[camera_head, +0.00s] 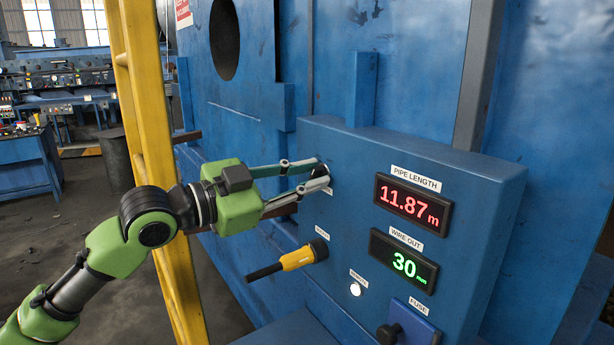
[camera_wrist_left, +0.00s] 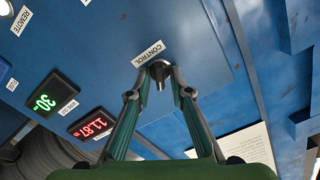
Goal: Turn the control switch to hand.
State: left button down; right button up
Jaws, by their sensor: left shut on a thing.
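The control switch (camera_wrist_left: 160,71) is a small dark knob on the blue panel, beside the white CONTROL label (camera_wrist_left: 148,54) in the left wrist view. My left gripper (camera_wrist_left: 161,80) has its fingertips on either side of the knob and is shut on it. In the head view my left gripper (camera_head: 322,175) reaches the upper left of the control box (camera_head: 345,225), and its fingers hide most of the switch. Which position the switch points to cannot be made out. My right gripper is not in view.
A yellow-and-black handle (camera_head: 300,257) sticks out below the switch. The pipe length display (camera_head: 412,202) reads 11.87 and the wire out display (camera_head: 403,262) reads 30. A lit white button (camera_head: 355,289) and a dark fuse knob (camera_head: 389,333) sit lower. A yellow post (camera_head: 150,110) stands at left.

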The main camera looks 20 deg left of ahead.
pick_arm(q)
jog(key=c, duration=2.2)
grip_release()
jog(key=shift+s+a+f, duration=0.1)
jog(key=shift+s+a, duration=0.2)
jog(key=shift+a, duration=0.1)
jog(key=shift+v, duration=5.55)
jog(key=shift+d, duration=0.1)
